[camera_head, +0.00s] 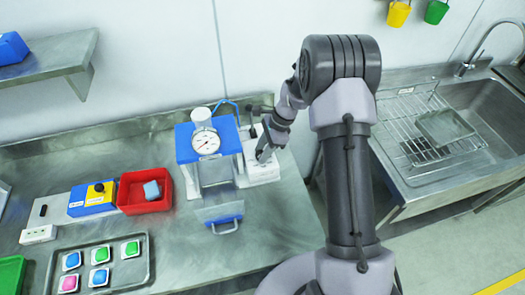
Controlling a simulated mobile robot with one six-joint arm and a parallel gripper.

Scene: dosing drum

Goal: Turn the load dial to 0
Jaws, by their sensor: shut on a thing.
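The dosing machine (186,148) has a blue housing with a round white gauge (206,142) and a needle on its front. A white box (266,174) stands against its right side. My gripper (263,158) reaches down to this box from the upper right. It is shut on a small part at the box, which seems to be the load dial. The jaws mostly hide that part, and its setting cannot be read.
A blue-edged drawer with a handle (224,217) juts out below the machine. Left are a red bin (132,196) with a blue block, a blue-and-yellow button box (93,198) and a metal tray (143,274) of coloured pieces. A sink (496,112) is at right.

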